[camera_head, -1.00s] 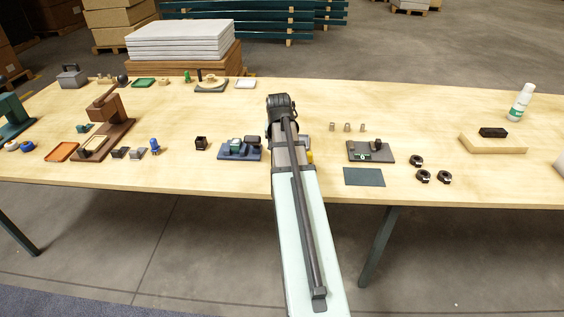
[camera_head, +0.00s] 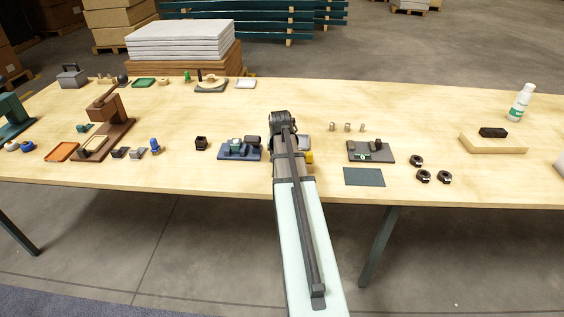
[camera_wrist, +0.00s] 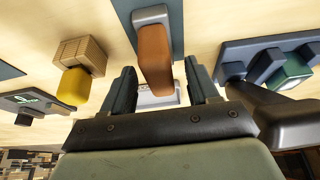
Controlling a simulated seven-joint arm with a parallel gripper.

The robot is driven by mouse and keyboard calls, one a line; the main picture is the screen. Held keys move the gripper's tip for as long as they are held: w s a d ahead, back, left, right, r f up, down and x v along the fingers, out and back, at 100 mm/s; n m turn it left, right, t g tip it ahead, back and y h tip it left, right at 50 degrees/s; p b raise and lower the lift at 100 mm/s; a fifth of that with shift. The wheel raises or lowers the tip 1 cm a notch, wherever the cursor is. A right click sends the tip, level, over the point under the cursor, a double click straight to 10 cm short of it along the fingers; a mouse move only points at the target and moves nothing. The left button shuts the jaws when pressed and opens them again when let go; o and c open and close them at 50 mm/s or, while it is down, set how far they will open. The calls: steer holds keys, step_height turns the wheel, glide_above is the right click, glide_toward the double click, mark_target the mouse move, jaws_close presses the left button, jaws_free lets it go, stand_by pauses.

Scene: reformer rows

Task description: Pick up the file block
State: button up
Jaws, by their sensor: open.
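My gripper (camera_wrist: 160,72) is open in the wrist view, with one dark finger on each side. Between the fingers, along the line of view, is a block with an orange-brown face (camera_wrist: 155,58) and a grey rounded end, which I take for the file block. It lies over a dark blue-grey strip (camera_wrist: 174,18). I cannot tell whether the fingers touch it. In the head view my wrist (camera_head: 281,122) stands over the middle of the table and hides the block and fingertips.
A blue fixture (camera_head: 229,153) stands left of my wrist, with a yellow-ended piece (camera_head: 309,157) close on the right. A dark fixture (camera_head: 384,157) and dark flat mat (camera_head: 364,177) lie farther right. A black block (camera_head: 493,132) sits on a pale board. Bare table lies behind my wrist.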

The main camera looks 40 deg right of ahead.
steer(key=shift+c, duration=0.2)
jaws_close()
stand_by(0.4)
steer(key=shift+r, duration=5)
steer(key=c, duration=0.6)
jaws_free()
steer(key=c, duration=0.3)
